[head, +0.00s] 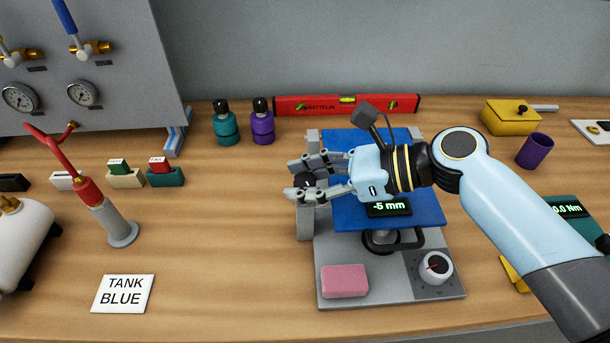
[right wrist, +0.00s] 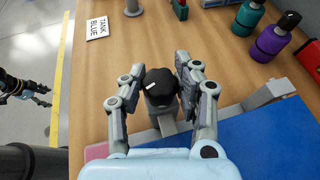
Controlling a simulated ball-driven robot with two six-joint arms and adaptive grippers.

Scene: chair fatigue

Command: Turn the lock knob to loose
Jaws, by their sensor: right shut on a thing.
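The lock knob (right wrist: 161,86) is a black round knob with a short white mark, on a grey post at the left side of the chair test rig. My right gripper (right wrist: 163,84) has its fingers on both sides of the knob, shut on it. In the head view my right gripper (head: 303,180) reaches in from the right over the blue seat plate (head: 437,215) and mostly hides the knob. No loose or lock lettering is readable. What seems to be my left gripper (right wrist: 42,94) hangs over the floor at the left of the right wrist view, too small to judge.
The rig's grey base (head: 385,291) carries a pink block (head: 344,280) and a white dial (head: 436,267) with a red pointer. A display (head: 388,207) reads -5 mm. A red level (head: 347,104) and two bottles (head: 227,126) stand behind.

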